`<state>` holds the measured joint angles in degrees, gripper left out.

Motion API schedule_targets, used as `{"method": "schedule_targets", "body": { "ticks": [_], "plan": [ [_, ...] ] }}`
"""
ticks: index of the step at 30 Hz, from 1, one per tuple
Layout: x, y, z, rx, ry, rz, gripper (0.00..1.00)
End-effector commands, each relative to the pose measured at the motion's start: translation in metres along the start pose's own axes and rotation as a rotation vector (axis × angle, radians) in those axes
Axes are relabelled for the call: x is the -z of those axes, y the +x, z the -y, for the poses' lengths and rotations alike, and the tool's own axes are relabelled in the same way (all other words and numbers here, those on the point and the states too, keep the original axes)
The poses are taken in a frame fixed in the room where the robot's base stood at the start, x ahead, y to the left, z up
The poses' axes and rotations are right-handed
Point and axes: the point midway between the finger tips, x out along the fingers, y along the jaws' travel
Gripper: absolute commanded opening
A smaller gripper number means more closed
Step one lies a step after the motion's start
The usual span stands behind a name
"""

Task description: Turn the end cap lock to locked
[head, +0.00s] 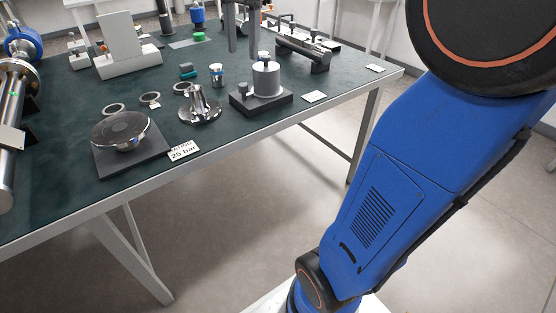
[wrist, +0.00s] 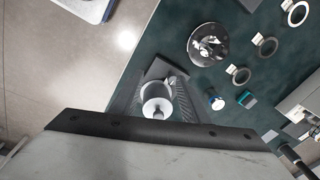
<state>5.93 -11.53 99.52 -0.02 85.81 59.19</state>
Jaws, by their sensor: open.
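A silvery cylinder (head: 267,79) with a small knob on top (head: 263,57) stands upright on a dark square base (head: 262,101). It may be the end cap and its lock; no lock marking is readable. My gripper (head: 243,47) points down above and behind it in the head view, its two fingers apart. In the wrist view the cylinder (wrist: 156,99) shows between the fingers of my gripper (wrist: 157,92), with nothing clamped. I cannot tell whether the fingers touch it. The palm hides the lower part of the wrist view.
A flanged metal part (head: 199,107), a round disc on a dark plate (head: 121,130), rings (head: 150,98) and a "25 bar" card (head: 184,151) lie left on the green table (head: 215,140). A dark long fixture (head: 303,52) stands right. A large metal tube (head: 12,115) is far left.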

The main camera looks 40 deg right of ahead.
Motion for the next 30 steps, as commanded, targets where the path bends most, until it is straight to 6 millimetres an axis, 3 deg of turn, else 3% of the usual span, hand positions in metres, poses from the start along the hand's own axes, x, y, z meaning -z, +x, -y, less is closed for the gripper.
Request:
{"method": "schedule_targets", "body": {
  "ticks": [30],
  "plan": [
    [-0.085, 0.085, -0.107, 0.121, -0.601, -0.112, 0.42]
  ]
}}
